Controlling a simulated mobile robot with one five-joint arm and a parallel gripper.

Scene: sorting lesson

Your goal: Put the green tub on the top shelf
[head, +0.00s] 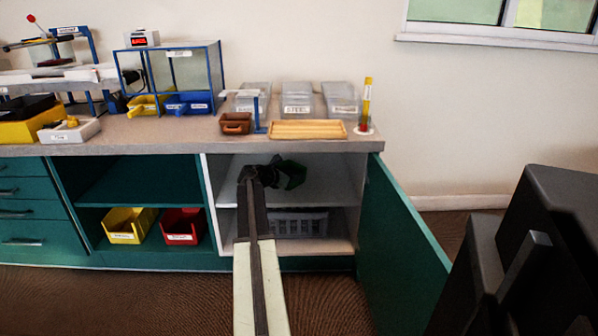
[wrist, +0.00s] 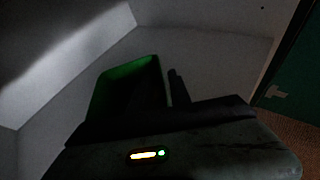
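The green tub (head: 293,174) is dark and in shadow inside the open white compartment, above the top shelf (head: 335,190). It looks tilted, and I cannot tell whether it touches the shelf. My gripper (head: 273,172) is at the tub's left side, inside the compartment. In the wrist view the tub (wrist: 112,88) stands just ahead of my gripper (wrist: 168,92), with one dark finger close along its right wall. The other finger is hidden in the dark by the tub. The gripper appears shut on the tub's wall.
A grey basket (head: 300,223) sits on the compartment's floor. The green door (head: 400,240) is open to the right. Yellow (head: 128,226) and red (head: 181,227) tubs stand in the left compartment. The counter above (head: 200,133) holds bins, a wooden tray and a brown tub.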

